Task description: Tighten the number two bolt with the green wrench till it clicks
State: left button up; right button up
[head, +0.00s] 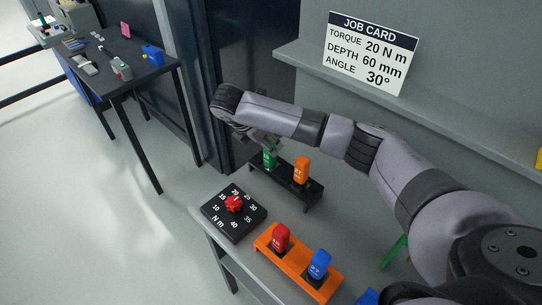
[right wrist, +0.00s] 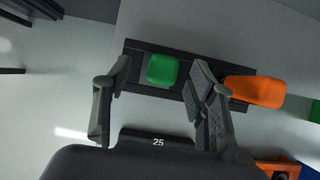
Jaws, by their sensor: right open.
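A green block-like piece (head: 270,157) stands upright in a black holder (head: 258,176), beside an orange piece (head: 301,170) marked 27. Whether the green piece is the wrench or part of it, I cannot tell. My right gripper (head: 264,143) is over the green piece. In the right wrist view, its open fingers (right wrist: 160,66) are on either side of the green piece (right wrist: 162,70), with gaps visible. The right finger is close to the orange piece (right wrist: 256,91). Another green thing (head: 397,249) shows partly behind my right arm. No numbered bolt is identifiable. My left gripper is out of view.
A black N m dial (head: 222,222) with a red knob (head: 234,203) sits at the bench corner. An orange holder (head: 294,272) carries red (head: 281,238) and blue (head: 319,264) pieces. A job card (head: 369,54) reads 20 N m. A dark table (head: 130,65) stands far left, across open floor.

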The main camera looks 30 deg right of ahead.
aim_at(270, 160)
jog(key=shift+f, duration=0.4)
jog(key=f+p, duration=0.1)
jog(key=f, duration=0.1)
jog(key=d+f+p, duration=0.1)
jog(key=f, duration=0.1)
jog(key=shift+d+f, duration=0.2)
jog(key=shift+f, duration=0.2)
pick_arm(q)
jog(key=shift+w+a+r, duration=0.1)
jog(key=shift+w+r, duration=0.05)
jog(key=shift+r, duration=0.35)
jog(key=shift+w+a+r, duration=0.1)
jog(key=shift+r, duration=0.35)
pick_arm(e)
jog(key=shift+c, duration=0.4)
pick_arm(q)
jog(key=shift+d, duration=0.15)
pick_arm(e)
grip_shut()
jog(key=shift+w+r, duration=0.1)
